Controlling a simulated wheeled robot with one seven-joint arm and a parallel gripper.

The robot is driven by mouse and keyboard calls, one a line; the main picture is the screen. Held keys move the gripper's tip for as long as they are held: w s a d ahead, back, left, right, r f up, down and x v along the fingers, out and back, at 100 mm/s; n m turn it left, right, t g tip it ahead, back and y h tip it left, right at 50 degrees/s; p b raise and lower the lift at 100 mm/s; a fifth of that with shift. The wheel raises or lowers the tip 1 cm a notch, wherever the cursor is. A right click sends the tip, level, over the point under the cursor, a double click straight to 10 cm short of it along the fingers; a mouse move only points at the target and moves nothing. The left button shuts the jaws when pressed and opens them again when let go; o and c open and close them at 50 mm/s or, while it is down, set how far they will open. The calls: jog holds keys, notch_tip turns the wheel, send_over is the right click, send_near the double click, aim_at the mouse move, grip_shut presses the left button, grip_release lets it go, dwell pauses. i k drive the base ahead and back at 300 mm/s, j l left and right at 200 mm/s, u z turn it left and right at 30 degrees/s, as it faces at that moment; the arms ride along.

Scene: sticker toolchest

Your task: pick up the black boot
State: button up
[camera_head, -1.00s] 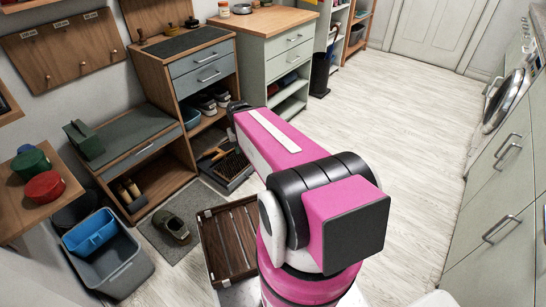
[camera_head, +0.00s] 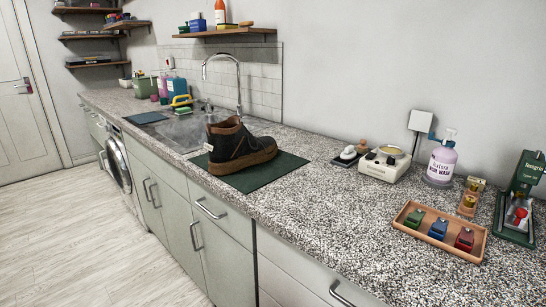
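A black boot (camera_head: 232,143) with a brown collar and a thick brown sole stands upright on a dark green mat (camera_head: 268,177) on the speckled counter. It is just in front of the sink, with its toe pointing right. Nothing covers it. My arm and my gripper are not in this view.
The sink (camera_head: 188,131) with a tall faucet (camera_head: 238,80) is behind and left of the boot. To the right are a white device (camera_head: 385,166), a lilac bottle (camera_head: 441,162) and a tray (camera_head: 411,210) of small coloured items. The floor (camera_head: 90,240) before the cabinets is clear.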

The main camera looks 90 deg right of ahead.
aim_at(232, 148)
jog(key=z, duration=3.5)
jog(key=u, duration=3.75)
jog(key=z, duration=3.35)
